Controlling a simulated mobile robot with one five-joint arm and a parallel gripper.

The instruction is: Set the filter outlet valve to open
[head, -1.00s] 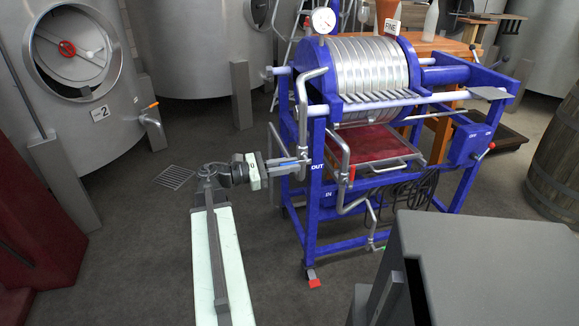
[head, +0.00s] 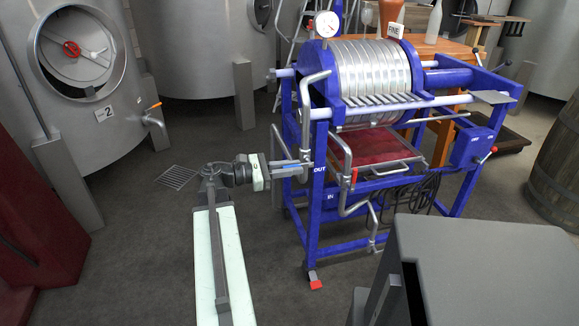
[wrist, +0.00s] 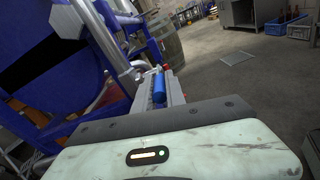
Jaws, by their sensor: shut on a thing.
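The plate filter (head: 375,75) is a blue frame with a silver drum. Its outlet valve is by the pipe (head: 305,130) near the label OUT (head: 319,169), at the frame's left front post. My gripper (head: 292,168) reaches it from the left. In the wrist view my gripper (wrist: 160,95) is shut on the blue valve handle (wrist: 159,87), which lies lengthwise between the jaws. The valve body is small and mostly hidden, so I cannot tell its setting.
A red-handled lever (head: 354,175) is right of the outlet pipe. Tank 2 (head: 105,85) stands at the left, with an orange-handled tap (head: 153,107). A barrel (head: 556,165) is at the far right. The floor between tank and filter is clear, with a drain grate (head: 177,177).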

